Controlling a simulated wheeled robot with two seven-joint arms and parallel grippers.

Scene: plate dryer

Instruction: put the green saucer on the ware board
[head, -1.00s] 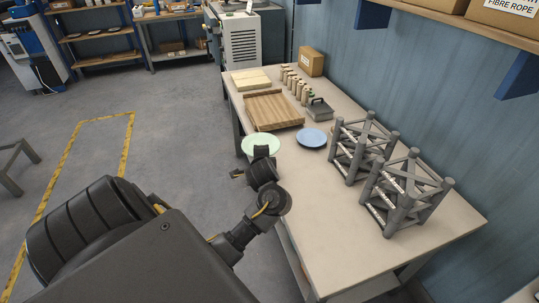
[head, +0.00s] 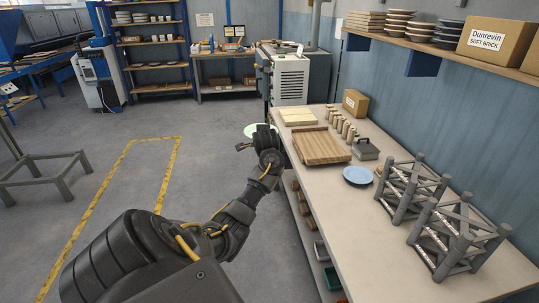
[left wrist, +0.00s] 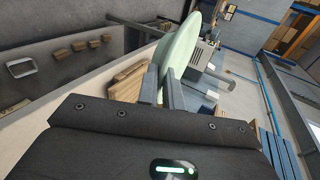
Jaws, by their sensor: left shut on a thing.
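The pale green saucer (head: 251,130) is in the air in the head view, left of the table's left edge, partly hidden behind my left gripper (head: 265,138). In the left wrist view the saucer (left wrist: 180,54) stands tilted on edge between the two fingers of my left gripper (left wrist: 161,88), which is shut on its rim. A brown slatted wooden board (head: 322,147), apparently the ware board, lies bare on the table to the right of the gripper; the saucer is apart from it. My right gripper is not in view.
Open floor lies left of the table.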

